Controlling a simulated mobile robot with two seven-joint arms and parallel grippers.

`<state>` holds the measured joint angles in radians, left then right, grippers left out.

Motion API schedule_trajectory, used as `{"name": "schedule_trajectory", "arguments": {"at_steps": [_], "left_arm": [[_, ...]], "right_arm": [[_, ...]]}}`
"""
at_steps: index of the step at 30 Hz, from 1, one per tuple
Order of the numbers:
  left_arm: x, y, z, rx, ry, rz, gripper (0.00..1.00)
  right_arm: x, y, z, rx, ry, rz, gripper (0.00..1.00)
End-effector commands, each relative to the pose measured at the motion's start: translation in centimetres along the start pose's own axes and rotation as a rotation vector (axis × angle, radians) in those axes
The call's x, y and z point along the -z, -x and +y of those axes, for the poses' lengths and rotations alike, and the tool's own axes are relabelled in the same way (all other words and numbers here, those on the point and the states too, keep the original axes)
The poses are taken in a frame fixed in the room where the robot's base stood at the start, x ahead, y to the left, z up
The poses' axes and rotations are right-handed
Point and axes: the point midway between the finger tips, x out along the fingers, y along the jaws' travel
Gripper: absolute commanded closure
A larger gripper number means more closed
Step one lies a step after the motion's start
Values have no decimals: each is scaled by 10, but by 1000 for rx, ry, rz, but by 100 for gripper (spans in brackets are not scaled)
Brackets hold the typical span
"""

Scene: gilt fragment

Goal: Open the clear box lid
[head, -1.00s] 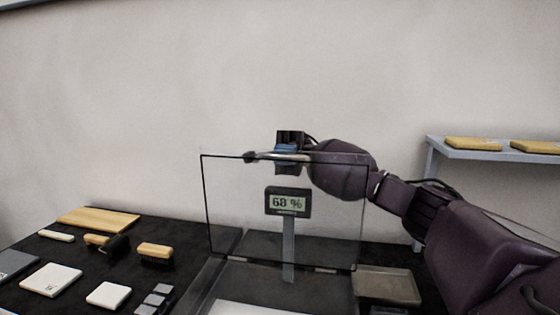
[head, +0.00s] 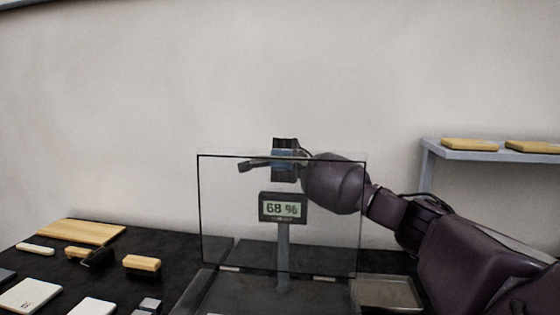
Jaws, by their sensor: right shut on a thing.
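The clear lid (head: 225,222) is a thin see-through panel with dark edges. It stands raised, close to upright, with hinges along its bottom edge at the back of the clear box (head: 240,291). Only the rear part of the box shows, at the bottom of the picture. My right gripper (head: 255,165) is at the lid's top edge, left of centre, and is shut on the lid. The exact contact at its fingertips is hard to make out. My left gripper is not in view.
A display reading 68 % (head: 283,208) stands on a grey post, seen through the lid. A shallow tray (head: 387,293) lies to the right. Wooden pieces, brushes and white blocks lie on the dark table at left. A grey shelf (head: 480,155) is at right.

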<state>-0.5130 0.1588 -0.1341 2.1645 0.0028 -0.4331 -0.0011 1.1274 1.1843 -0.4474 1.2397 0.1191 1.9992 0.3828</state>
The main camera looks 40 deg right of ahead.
Motion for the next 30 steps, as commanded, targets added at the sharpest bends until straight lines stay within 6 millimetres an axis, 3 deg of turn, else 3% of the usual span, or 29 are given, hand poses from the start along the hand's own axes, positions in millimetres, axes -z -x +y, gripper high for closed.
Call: {"name": "schedule_trajectory", "arguments": {"at_steps": [7, 8, 13, 25, 30], "left_arm": [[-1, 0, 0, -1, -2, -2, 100], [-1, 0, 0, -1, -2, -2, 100], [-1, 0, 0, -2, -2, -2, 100], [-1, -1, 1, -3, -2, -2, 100], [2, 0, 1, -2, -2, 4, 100]], "right_arm": [[0, 0, 0, 0, 0, 2, 100], [0, 0, 0, 0, 0, 2, 87], [0, 0, 0, 0, 0, 2, 63], [0, 0, 1, 0, 1, 1, 63], [0, -4, 13, 3, 4, 2, 63]]}}
